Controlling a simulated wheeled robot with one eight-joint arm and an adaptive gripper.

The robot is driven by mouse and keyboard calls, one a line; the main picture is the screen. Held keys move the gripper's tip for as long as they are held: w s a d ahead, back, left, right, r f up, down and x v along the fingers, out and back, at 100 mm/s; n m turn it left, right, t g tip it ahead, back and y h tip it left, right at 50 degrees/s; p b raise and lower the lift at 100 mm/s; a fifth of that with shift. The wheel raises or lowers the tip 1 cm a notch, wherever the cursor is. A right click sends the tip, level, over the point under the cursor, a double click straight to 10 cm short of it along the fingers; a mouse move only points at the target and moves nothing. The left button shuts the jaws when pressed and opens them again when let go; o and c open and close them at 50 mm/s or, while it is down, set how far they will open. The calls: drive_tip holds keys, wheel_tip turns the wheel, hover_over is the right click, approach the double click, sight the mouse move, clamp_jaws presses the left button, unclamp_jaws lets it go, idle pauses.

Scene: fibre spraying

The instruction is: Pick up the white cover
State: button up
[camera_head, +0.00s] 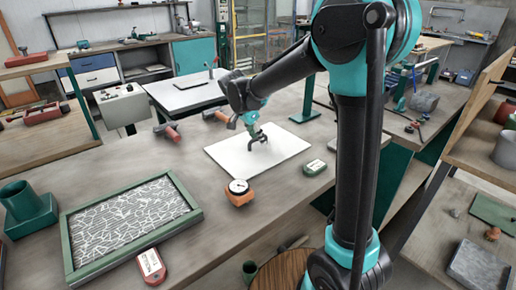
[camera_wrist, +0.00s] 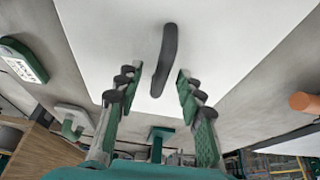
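The white cover (camera_head: 229,153) is a flat white panel lying on the wooden workbench in the head view. In the wrist view the cover (camera_wrist: 240,35) fills the upper middle, with a dark elongated handle (camera_wrist: 166,50) on it. My gripper (camera_wrist: 157,82) is open, its two green and dark fingers on either side of the handle's near end. Contact with the handle cannot be told. In the head view my gripper (camera_head: 256,138) is low over the middle of the cover and hides part of the handle.
An orange gauge (camera_head: 239,193) and a small green-and-white device (camera_head: 314,168) sit near the cover's front and right edges. A green-framed fibre panel (camera_head: 185,226) lies at left, with a red-and-white tag (camera_head: 151,266) beside it. Red-handled tools (camera_head: 169,131) lie behind the cover.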

drive_tip(key=shift+w+d+f, duration=0.15)
drive_tip(key=shift+w+f, duration=0.05)
drive_tip(key=shift+f, duration=0.4)
drive_tip(key=shift+c, duration=0.6)
clamp_jaws()
